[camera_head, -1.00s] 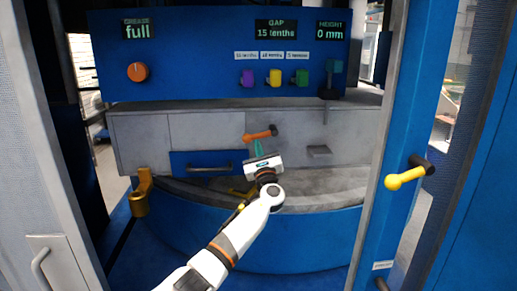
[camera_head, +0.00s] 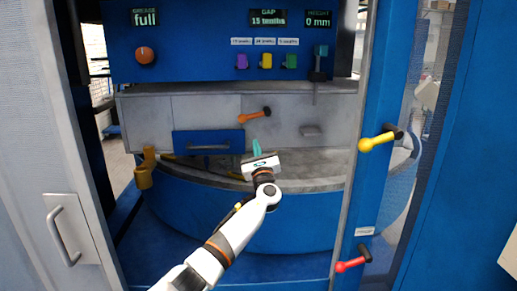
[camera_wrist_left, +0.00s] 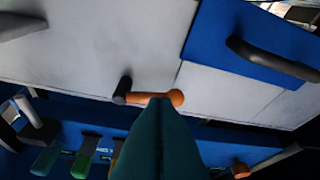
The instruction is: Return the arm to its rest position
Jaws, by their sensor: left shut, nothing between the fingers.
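My left arm comes in from the bottom of the head view, white with orange bands. My left gripper (camera_head: 256,148) has teal fingers that are shut and empty. It points up towards the grey front of the machine, below an orange lever (camera_head: 252,115). In the left wrist view the shut teal fingers (camera_wrist_left: 160,105) overlap the orange lever (camera_wrist_left: 155,98) in the picture; whether they touch it I cannot tell. My right gripper is not in view.
A blue panel (camera_head: 200,42) carries displays reading full, 15 tenths and 0 mm. A blue drawer (camera_head: 185,143) is left of the gripper. A yellow lever (camera_head: 375,141) and a red lever (camera_head: 350,264) stick out at right. A curved blue basin (camera_head: 200,215) lies behind the arm.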

